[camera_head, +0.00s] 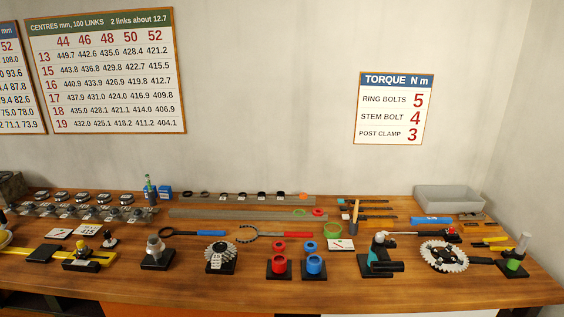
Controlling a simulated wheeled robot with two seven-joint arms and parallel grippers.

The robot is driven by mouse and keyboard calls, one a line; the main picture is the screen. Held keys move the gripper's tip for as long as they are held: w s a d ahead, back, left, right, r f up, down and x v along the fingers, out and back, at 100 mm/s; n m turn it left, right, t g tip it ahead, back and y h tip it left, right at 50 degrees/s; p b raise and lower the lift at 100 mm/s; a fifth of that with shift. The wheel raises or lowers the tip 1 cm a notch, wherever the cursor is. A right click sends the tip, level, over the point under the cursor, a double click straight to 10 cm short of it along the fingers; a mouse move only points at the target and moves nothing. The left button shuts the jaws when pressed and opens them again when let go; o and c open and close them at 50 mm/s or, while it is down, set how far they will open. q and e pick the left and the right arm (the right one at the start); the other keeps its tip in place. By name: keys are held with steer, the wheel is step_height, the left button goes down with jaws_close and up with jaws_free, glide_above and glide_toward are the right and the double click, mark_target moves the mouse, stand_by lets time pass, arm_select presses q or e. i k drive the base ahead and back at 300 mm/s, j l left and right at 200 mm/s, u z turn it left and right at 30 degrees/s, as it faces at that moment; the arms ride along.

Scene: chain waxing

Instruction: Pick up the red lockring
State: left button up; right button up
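Several small red pieces are in view, and I cannot tell for sure which is the lockring. A small red ring (318,212) lies toward the right end of the long grey rail, beside a green ring (300,211). A red round piece (278,246) is just behind a red cup-like holder (279,264) on a black base in the middle of the bench. Neither of my grippers is in view.
A blue holder (314,265) stands right of the red one. A cassette of sprockets (221,254) is to its left, a teal and black tool (379,253) to its right. A chainring (444,256) and grey bin (449,199) are at right. Bare wood lies along the front edge.

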mark_target(321, 213)
steer(key=i+j, duration=0.2)
steer(key=i, duration=0.3)
steer(key=i+j+z, duration=0.1)
steer(key=i, duration=0.35)
steer(key=j, duration=0.1)
